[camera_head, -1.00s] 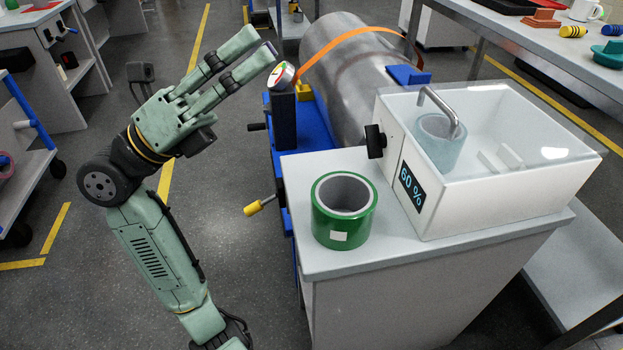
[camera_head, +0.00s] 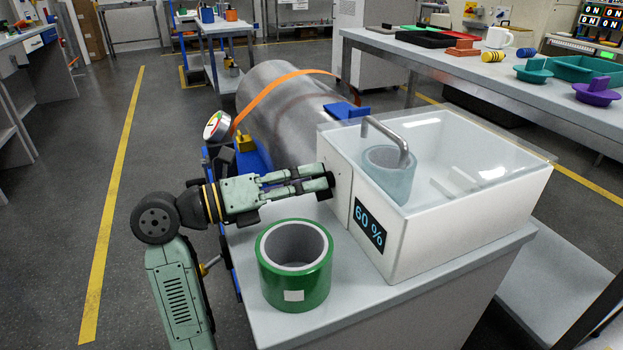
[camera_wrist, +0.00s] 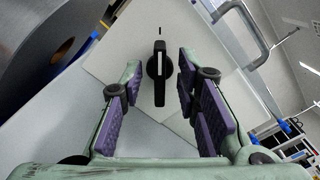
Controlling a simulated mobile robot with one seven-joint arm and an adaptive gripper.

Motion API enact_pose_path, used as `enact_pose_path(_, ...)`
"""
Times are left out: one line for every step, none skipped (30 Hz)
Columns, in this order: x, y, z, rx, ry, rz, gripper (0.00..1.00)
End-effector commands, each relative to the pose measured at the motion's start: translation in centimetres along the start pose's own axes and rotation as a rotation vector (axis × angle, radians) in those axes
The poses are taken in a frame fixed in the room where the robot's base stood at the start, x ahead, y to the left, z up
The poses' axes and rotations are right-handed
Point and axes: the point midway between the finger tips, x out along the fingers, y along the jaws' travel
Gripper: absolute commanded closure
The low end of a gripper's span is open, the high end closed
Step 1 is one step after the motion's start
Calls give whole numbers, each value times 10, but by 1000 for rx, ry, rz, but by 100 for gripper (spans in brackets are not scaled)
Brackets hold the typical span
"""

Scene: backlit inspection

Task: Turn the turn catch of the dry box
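The dry box (camera_head: 451,249) is a white box with a clear lid and a bent metal handle, standing on the grey cabinet. Its turn catch (camera_wrist: 158,66) is a black knob with a pale stripe, on the white wall in the wrist view. The stripe lines up with a short dark mark on the wall above it. My gripper (camera_head: 328,183) points at the box's left side, and its fingers hide the catch in the head view. In the wrist view my gripper (camera_wrist: 158,84) is open, one purple-padded finger on each side of the catch, with gaps showing.
A green tape roll (camera_head: 294,268) stands on the cabinet top (camera_head: 370,300), close to my gripper. A large metal cylinder (camera_head: 292,105) with an orange strap lies behind. A pressure gauge (camera_head: 216,126) sits left of it. A grey roll (camera_head: 388,175) shows through the box's lid.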

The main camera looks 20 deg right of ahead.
Motion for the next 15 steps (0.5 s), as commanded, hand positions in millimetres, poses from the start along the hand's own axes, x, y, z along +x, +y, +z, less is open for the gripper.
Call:
enact_pose_path(5, 0, 0, 0, 1, -1, 71)
enact_pose_path(7, 0, 0, 0, 1, -1, 71)
enact_pose_path(10, 0, 0, 0, 0, -1, 71)
enact_pose_path(11, 0, 0, 0, 0, -1, 71)
enact_pose_path(12, 0, 0, 0, 0, -1, 71)
enact_pose_path(13, 0, 0, 0, -1, -1, 71)
enact_pose_path(13, 0, 0, 0, -1, -1, 71)
enact_pose_path(13, 0, 0, 0, -1, 0, 71)
enact_pose_path(13, 0, 0, 0, -1, 0, 71)
enact_pose_path(13, 0, 0, 0, -1, 0, 71)
enact_pose_path(13, 0, 0, 0, -1, 0, 71)
enact_pose_path(13, 0, 0, 0, -1, 0, 71)
enact_pose_path(13, 0, 0, 0, -1, 0, 71)
enact_pose_path(13, 0, 0, 0, -1, 0, 73)
enact_pose_path(13, 0, 0, 0, -1, 0, 76)
